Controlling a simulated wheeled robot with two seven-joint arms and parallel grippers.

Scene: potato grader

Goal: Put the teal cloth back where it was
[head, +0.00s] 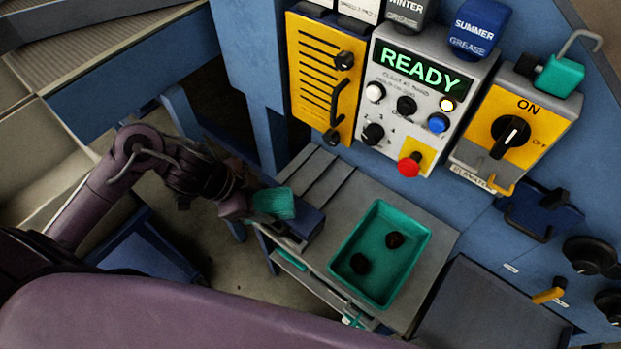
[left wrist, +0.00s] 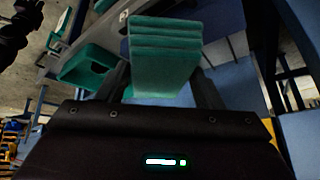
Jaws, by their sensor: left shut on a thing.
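The teal cloth (head: 272,203) is a folded, ridged bundle at the left end of the grey bench. In the left wrist view the cloth (left wrist: 165,55) stands between the two fingers of my left gripper (left wrist: 165,88), which is shut on it. In the head view my left gripper (head: 256,204) comes in from the left beside the bench's left edge. I cannot tell whether the cloth touches the bench. My right gripper is not in view.
A teal tray (head: 372,290) with two dark lumps sits on the grey bench (head: 345,200). Behind stand a control panel reading READY (head: 418,85), a yellow vented cover (head: 320,80) and an ON switch box (head: 515,130). A dark flat surface (head: 490,315) lies to the right.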

